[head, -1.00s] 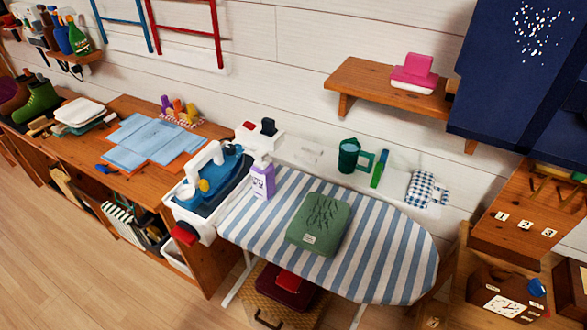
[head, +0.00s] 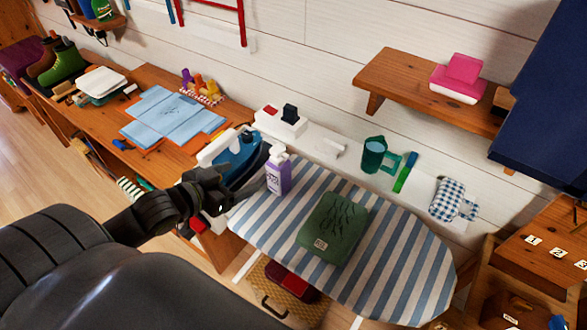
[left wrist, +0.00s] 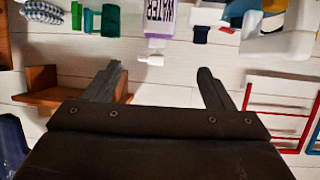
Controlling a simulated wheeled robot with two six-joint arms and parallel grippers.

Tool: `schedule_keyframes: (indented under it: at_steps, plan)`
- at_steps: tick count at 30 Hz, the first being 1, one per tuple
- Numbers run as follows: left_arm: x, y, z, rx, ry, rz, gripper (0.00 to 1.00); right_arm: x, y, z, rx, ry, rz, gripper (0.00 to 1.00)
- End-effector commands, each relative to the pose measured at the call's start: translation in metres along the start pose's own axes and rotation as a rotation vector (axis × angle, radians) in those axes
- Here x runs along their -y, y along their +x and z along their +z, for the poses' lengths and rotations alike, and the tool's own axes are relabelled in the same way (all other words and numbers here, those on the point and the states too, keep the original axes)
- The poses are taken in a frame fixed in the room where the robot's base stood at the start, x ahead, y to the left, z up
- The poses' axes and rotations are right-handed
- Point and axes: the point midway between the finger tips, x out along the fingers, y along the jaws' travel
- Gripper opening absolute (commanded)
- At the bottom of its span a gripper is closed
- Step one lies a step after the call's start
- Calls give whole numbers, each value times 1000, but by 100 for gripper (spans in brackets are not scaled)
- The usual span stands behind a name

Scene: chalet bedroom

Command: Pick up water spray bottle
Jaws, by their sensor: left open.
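The water spray bottle (head: 278,176) is a purple bottle with a white top. It stands upright at the left end of the striped ironing board (head: 400,262), beside the blue iron. In the left wrist view the bottle (left wrist: 160,18) appears upside down at the top edge, with "WATER" on its label and its white nozzle pointing down. My left gripper (head: 250,170) is just left of the bottle in the head view. Its jaws are open and empty, and the bottle lies beyond the fingertips (left wrist: 160,70), roughly centred between them. My right gripper is not in view.
A blue and white iron (head: 238,150) stands close left of the bottle, partly behind my gripper. A folded green cloth (head: 332,228) lies on the board. A green mug (head: 374,155) stands on the white ledge behind. A wooden wall shelf (head: 405,88) is at upper right.

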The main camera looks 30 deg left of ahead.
Motion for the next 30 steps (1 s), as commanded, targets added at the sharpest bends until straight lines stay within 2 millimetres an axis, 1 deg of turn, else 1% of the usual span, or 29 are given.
schedule_keyframes:
  at_steps: [5, 9, 15, 18, 21, 26, 30]
  plan:
    - [-1, 24, 0, -7, -5, 1, 76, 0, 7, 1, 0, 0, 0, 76]
    - [-1, 49, -1, -7, -6, 1, 76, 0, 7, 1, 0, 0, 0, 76]
    - [-1, 88, -2, -6, -5, 0, 76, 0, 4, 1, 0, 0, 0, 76]
    - [-1, 104, -2, -3, -3, 1, 76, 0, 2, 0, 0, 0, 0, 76]
    - [-1, 114, -1, -3, -1, 0, 76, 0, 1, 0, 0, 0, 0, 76]
    - [-1, 122, -1, -2, 1, 0, 76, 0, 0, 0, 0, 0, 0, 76]
    - [-2, 134, -1, -2, -4, 1, 76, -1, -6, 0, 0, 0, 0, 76]
